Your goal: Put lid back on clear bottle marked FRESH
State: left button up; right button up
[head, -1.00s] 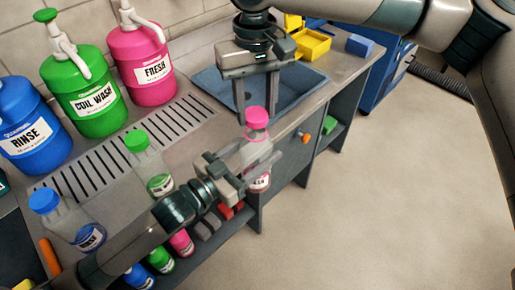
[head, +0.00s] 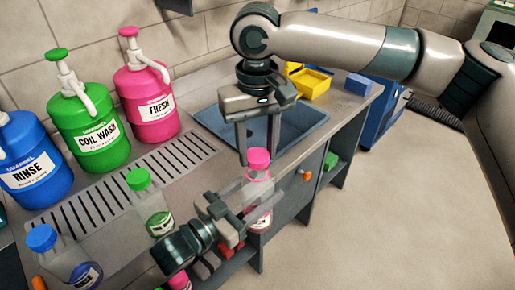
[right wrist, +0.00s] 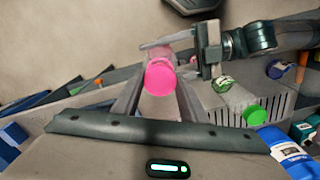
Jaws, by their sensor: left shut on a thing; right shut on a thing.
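The clear bottle (head: 259,203) with a pink ring near its top stands upright in my left gripper (head: 256,199), in front of the counter edge. My left gripper is shut on its body; the bottle's label is partly hidden by the fingers. The pink lid (head: 258,158) is at the bottle's top, between the downward fingers of my right gripper (head: 258,154), which is shut on it. In the right wrist view the lid (right wrist: 160,78) shows between the fingertips, hiding the bottle mouth. I cannot tell whether the lid is seated on the neck or just above it.
Green-capped (head: 155,205) and blue-capped (head: 62,255) clear bottles stand on the counter at left. Pump jugs, pink FRESH (head: 148,100), green COIL WASH (head: 85,125) and blue RINSE (head: 30,155), line the wall. A blue sink basin (head: 310,137) lies behind my right gripper.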

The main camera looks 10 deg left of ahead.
jog(key=shift+f, duration=0.1)
jog(key=shift+f, duration=0.8)
jog(key=shift+f, duration=0.5)
dwell(0.4)
pick_arm(q)
grip_shut()
pick_arm(e)
jog(key=m, duration=0.9)
jog(key=shift+m, duration=0.4)
jog(key=m, duration=0.4)
jog(key=shift+a, duration=0.1)
jog(key=m, duration=0.5)
jog(key=shift+m, duration=0.3)
